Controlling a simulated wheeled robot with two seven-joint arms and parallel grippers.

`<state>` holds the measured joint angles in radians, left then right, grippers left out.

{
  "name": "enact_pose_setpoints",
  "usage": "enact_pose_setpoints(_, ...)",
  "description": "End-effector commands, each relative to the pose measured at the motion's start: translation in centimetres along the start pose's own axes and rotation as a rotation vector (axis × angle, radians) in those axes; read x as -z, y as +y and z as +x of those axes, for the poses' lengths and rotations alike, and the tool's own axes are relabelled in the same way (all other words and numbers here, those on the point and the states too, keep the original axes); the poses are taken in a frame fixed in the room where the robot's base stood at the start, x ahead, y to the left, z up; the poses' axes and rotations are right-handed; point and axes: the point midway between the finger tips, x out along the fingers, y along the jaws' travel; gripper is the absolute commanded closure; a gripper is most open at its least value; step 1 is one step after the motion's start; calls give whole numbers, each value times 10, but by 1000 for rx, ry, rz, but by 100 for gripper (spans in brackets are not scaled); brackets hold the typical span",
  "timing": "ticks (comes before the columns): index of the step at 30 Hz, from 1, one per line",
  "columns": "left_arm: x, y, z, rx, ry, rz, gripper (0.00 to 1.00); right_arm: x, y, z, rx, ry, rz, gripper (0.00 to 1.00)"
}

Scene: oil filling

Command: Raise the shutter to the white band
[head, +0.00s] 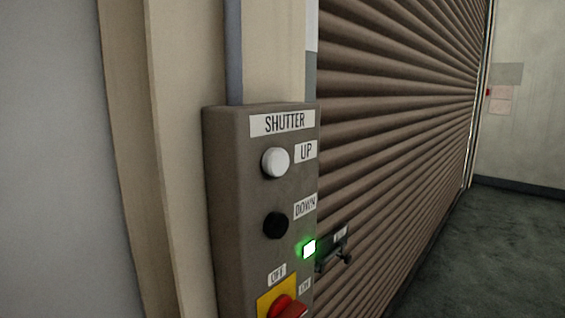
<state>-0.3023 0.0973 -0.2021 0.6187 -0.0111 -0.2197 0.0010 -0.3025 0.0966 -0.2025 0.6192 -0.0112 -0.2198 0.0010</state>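The brown ribbed roller shutter (400,130) fills the middle and right of the head view, and its slats run down toward the floor. A grey control box (228,190) labelled SHUTTER stands at its left. The box has a white UP button (275,162), a black DOWN button (275,225) and a lit green lamp (309,249). Below is a red rotary switch (288,307) on a yellow plate, partly cut off by the picture's bottom edge. A white band (312,24) shows on the upright above the box, beside the shutter. Neither gripper is in view.
A dark latch or handle (335,258) with a small label sits low by the shutter, right of the box. Beige frame posts (185,130) stand at left. Dark floor (480,250) lies clear at right, before a pale wall (525,130) with posted sheets.

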Motion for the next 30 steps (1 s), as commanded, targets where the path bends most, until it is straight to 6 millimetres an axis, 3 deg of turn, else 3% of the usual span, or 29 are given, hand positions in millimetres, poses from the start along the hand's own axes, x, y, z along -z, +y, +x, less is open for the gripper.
enact_pose_setpoints(1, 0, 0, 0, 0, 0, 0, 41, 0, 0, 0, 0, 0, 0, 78)
enact_pose_setpoints(4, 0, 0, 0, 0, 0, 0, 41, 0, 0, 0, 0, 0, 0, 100)
enact_pose_setpoints(30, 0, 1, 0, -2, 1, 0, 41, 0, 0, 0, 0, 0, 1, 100)
